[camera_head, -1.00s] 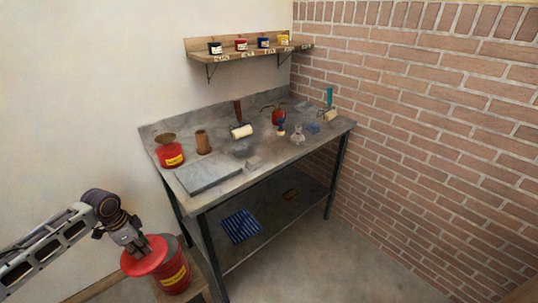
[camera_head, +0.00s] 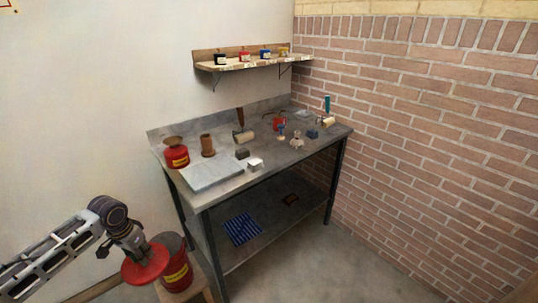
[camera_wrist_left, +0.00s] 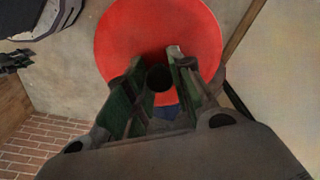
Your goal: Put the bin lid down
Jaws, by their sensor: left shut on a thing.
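The red round bin lid (camera_head: 146,262) is held in my left gripper (camera_head: 136,247), beside and a little to the left of the bin. In the left wrist view the lid (camera_wrist_left: 150,35) is a wide red disc beyond the fingers of my left gripper (camera_wrist_left: 158,85), which are closed around its dark knob. The red bin (camera_head: 177,272) with a yellow label stands on a wooden stand. Its dark upper opening shows; the lid overlaps its left side in the picture. My right gripper is out of view.
A grey workbench (camera_head: 235,200) stands to the right of the bin, with a red can (camera_head: 176,155), a grey slab (camera_head: 211,173) and several tools on top. A blue striped cloth (camera_head: 242,229) lies on its lower shelf. The wooden stand (camera_head: 203,289) is under the bin.

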